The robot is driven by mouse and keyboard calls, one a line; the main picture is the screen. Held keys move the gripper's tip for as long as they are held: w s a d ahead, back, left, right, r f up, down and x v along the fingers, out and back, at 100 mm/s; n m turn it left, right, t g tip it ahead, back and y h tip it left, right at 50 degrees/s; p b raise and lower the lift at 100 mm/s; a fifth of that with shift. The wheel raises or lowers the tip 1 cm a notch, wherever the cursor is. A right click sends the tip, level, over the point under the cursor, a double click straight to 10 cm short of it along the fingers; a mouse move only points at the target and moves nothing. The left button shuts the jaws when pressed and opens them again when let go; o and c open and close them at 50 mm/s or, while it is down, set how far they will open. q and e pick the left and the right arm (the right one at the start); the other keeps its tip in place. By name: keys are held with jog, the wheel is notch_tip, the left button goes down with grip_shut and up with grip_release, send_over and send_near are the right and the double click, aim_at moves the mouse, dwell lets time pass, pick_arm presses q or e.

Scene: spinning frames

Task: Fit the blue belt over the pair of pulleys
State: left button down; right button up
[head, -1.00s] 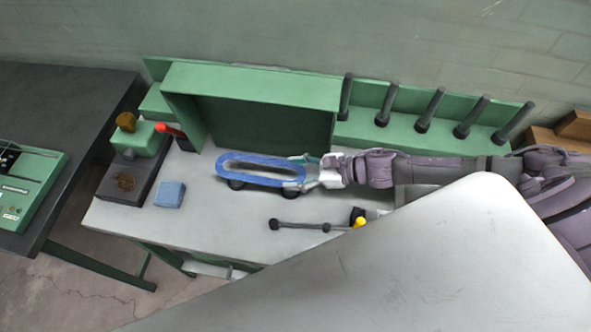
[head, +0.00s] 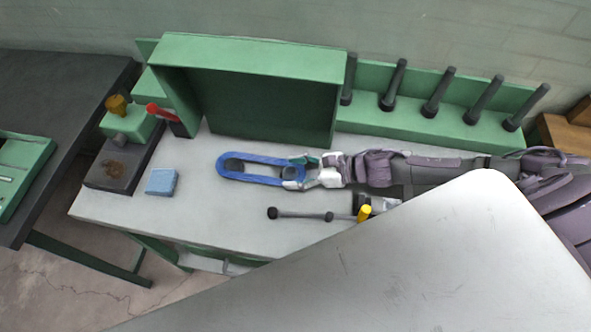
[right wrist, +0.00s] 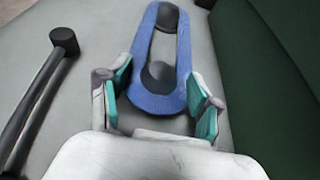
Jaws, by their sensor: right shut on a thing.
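The blue belt (head: 262,158) is a long oval loop lying level over the light workbench. The two dark pulleys show inside its loop in the head view: the left pulley (head: 234,165) at its left end and the right pulley (head: 290,172) near my gripper. In the right wrist view the far pulley (right wrist: 167,18) and near pulley (right wrist: 158,75) also show inside the belt (right wrist: 158,104). I cannot tell how far down the belt sits on them. My right gripper (head: 303,172) is shut on the belt's right end, with its teal-padded fingers on either side. My left gripper is not in view.
A green open-fronted housing (head: 245,50) stands just behind the belt. A dark rod (head: 300,216) with a yellow handle (head: 364,213) lies in front. A blue block (head: 161,182) and a red-handled part (head: 157,110) are left. Dark pegs (head: 438,92) stand at the back right.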

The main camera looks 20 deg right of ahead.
jog(key=shift+f+b, duration=0.35)
jog(key=shift+f, duration=0.05)
dwell(0.8)
jog(key=o, duration=1.1)
jog(key=shift+c, duration=0.2)
jog(key=v, duration=1)
jog(key=shift+f, duration=0.15)
jog(key=shift+v, duration=1.1)
